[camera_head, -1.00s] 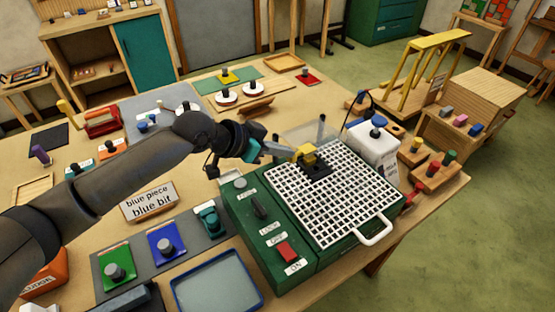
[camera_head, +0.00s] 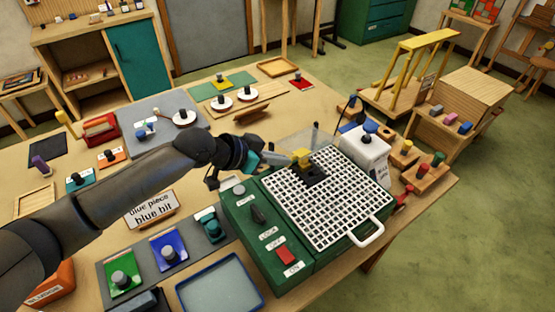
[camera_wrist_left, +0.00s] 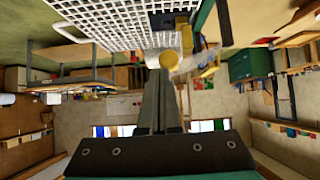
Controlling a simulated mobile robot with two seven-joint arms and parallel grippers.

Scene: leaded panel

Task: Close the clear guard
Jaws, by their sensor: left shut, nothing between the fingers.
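The clear guard (camera_head: 303,141) is a see-through panel standing raised at the back edge of the green machine (camera_head: 237,215), beyond its white grid (camera_head: 338,205). A yellow knob on a black base (camera_head: 313,176) sits on the far part of the grid. My left gripper (camera_head: 284,158) is shut and empty, just left of the yellow knob and in front of the guard. Whether it touches the guard I cannot tell. The left wrist view shows its closed fingers (camera_wrist_left: 160,95) close to the grid. My right gripper is not in view.
The machine has a red switch (camera_head: 286,255) and a white front handle (camera_head: 371,232). A blue-rimmed tray (camera_head: 180,288) and coloured pieces lie to the left.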

